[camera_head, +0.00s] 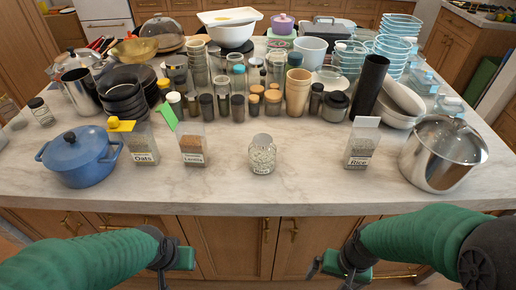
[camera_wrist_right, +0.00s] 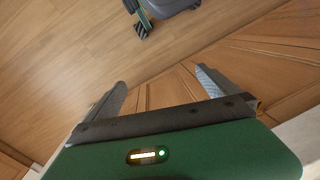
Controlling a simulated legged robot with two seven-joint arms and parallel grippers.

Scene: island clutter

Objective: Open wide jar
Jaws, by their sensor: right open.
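A wide glass jar (camera_head: 262,156) with a grey lid (camera_head: 262,139) stands upright near the front middle of the counter. Pale contents show through its glass. The lid sits on the jar. My left gripper (camera_head: 184,258) is below the counter's front edge, left of the jar and apart from it; its fingers are not clear. My right gripper (camera_head: 318,266) is also below the front edge, right of the jar. In the right wrist view its two fingers (camera_wrist_right: 162,80) are spread with nothing between them, over the floor and cabinet fronts.
A blue pot (camera_head: 80,158) and the Oats container (camera_head: 138,145) stand left. A clear container labelled Rice (camera_head: 361,147) and a steel pot (camera_head: 442,155) stand right. Several jars and bowls crowd the back. The counter (camera_head: 230,193) is clear around the jar.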

